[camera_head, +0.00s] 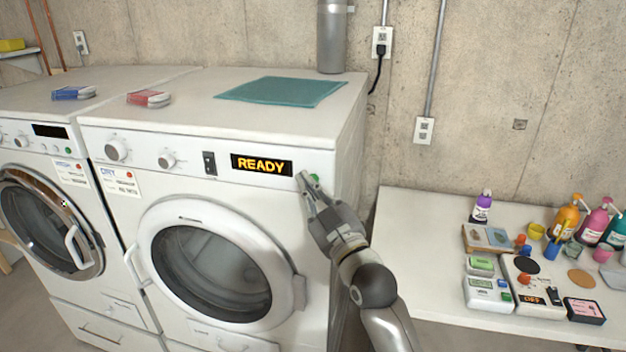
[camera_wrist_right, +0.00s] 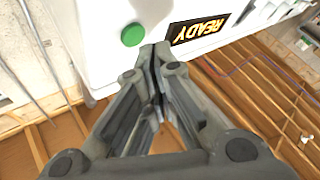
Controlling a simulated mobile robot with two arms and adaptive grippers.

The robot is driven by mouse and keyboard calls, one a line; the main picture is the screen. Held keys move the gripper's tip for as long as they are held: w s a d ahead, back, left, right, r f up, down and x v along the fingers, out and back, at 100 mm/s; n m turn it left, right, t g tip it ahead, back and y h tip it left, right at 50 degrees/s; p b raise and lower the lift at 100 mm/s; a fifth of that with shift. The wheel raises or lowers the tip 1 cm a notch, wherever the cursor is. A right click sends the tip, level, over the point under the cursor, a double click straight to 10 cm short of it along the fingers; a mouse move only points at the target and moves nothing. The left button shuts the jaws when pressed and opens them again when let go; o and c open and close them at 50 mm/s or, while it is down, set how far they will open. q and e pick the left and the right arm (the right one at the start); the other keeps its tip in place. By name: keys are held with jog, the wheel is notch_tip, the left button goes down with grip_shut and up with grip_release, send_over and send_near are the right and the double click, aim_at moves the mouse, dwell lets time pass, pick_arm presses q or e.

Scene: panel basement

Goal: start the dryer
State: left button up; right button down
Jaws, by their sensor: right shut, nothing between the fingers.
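The white dryer (camera_head: 250,120) stands in the middle of the head view, its round door (camera_head: 215,265) closed. Its display (camera_head: 262,165) reads READY in yellow letters, and the display also shows in the right wrist view (camera_wrist_right: 200,29). A green button (camera_head: 315,178) sits right of the display, partly behind my fingers; it is clear in the right wrist view (camera_wrist_right: 133,35). My right gripper (camera_head: 304,182) is shut and empty, its fingertips close to the button. In the wrist view the tips lie beside the button; contact cannot be told. My left gripper is not in view.
A second white machine (camera_head: 45,215) stands at the left. A white table (camera_head: 420,225) with several bottles and small devices stands at the right. A rocker switch (camera_head: 209,163) sits left of the display.

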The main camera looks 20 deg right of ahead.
jog(key=shift+w+d, duration=0.25)
jog(key=shift+w, duration=0.1)
